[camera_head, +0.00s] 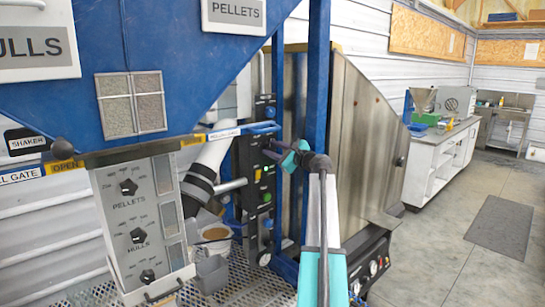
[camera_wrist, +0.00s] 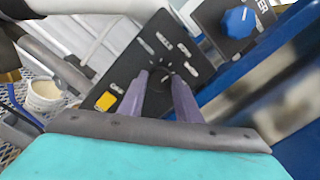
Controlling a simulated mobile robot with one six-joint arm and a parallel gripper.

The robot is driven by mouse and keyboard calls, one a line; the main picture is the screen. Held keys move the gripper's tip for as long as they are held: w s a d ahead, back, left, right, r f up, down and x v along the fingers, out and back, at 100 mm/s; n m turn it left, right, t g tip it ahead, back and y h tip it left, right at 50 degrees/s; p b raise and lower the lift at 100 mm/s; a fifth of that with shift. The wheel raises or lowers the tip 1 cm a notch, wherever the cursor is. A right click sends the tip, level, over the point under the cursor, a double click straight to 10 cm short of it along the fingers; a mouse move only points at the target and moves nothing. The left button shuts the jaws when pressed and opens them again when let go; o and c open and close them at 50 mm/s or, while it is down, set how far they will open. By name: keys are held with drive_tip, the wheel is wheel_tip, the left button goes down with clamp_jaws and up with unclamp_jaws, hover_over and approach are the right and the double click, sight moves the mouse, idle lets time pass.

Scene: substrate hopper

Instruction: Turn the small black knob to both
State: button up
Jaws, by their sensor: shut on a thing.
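The small black knob (camera_wrist: 165,79) sits on a black panel (camera_wrist: 142,62) with white labels around it, in the wrist view. My gripper (camera_wrist: 160,82) is shut on this knob, with one purple finger on each side. The knob's pointer and the labels are too small and blurred to read surely. In the head view my gripper (camera_head: 277,151) reaches the upper part of the black control column (camera_head: 263,182) and hides the knob there.
A blue knob (camera_wrist: 240,21) is on a neighbouring panel, and a yellow button (camera_wrist: 105,101) is on the knob's panel. A blue post (camera_head: 318,80) stands close by. The dial box (camera_head: 140,215) with several black knobs is at left. Open floor (camera_head: 450,250) lies at right.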

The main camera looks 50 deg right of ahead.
drive_tip(key=shift+n+b, duration=0.5)
drive_tip(key=shift+n, duration=0.1)
drive_tip(key=o, duration=1.1)
drive_tip(key=shift+c, duration=0.2)
drive_tip(key=s+a+b, duration=0.1)
drive_tip(key=s+b, duration=0.1)
drive_tip(key=s, duration=1.1)
drive_tip(key=shift+s, duration=0.4)
drive_tip(key=shift+f, duration=0.1)
